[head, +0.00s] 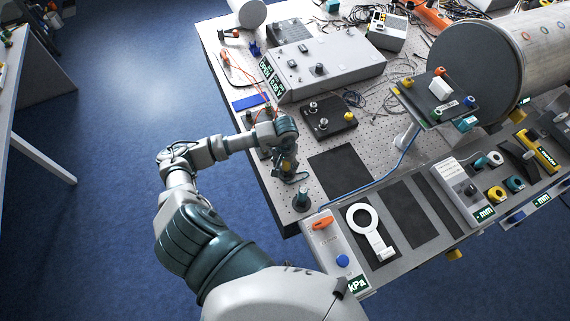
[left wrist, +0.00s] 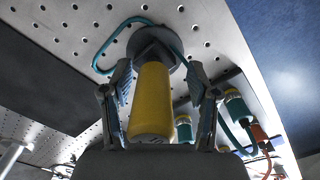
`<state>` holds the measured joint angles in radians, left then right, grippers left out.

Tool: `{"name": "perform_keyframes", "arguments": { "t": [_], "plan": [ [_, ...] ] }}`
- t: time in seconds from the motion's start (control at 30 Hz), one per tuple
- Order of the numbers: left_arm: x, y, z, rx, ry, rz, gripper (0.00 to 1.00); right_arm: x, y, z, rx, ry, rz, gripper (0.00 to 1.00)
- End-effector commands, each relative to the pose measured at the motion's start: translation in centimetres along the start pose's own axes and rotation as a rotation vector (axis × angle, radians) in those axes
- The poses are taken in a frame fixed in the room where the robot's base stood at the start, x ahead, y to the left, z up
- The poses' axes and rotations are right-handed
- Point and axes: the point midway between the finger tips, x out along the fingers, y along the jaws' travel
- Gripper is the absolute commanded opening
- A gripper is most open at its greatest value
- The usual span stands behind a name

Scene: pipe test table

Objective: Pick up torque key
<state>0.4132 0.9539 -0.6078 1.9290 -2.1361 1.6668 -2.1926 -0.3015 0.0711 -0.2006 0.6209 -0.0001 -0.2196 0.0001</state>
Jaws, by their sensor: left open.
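My left gripper (head: 290,176) is low over the near-left edge of the perforated table. In the left wrist view its two fingers (left wrist: 162,98) are open, one on each side of a yellow cylindrical handle (left wrist: 152,100). The handle has a dark tapered end and stands at a round grey base; gaps show between it and the fingers. It is likely the torque key, but its full shape is hidden. In the head view only a bit of yellow (head: 287,167) shows within the gripper. A white ring-headed tool (head: 368,229) lies on a black pad to the right. My right gripper is out of view.
Teal connectors (left wrist: 236,104) with cables are close by in the wrist view. A grey control box (head: 330,62) and a black plate with knobs (head: 328,117) stand beyond. A bare black mat (head: 340,172) lies right of the gripper.

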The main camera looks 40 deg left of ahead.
Motion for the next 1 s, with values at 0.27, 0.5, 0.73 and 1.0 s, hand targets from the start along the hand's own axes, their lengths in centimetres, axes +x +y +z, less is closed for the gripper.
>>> {"name": "perform_keyframes", "arguments": {
  "t": [0.27,0.5,0.73,1.0],
  "plan": [
    [-0.1,0.2,0.1,0.001,0.0,-0.001,0.23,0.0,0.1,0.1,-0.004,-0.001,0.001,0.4],
    [0.0,-0.1,0.0,0.001,0.0,0.002,0.0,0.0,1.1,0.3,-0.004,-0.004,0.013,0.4],
    [-0.9,-0.1,-0.1,0.002,0.002,0.002,0.0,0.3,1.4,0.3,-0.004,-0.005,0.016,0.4],
    [-6.4,0.1,-0.1,0.001,0.006,0.002,0.0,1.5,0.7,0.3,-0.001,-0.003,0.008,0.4]
  ]
}}
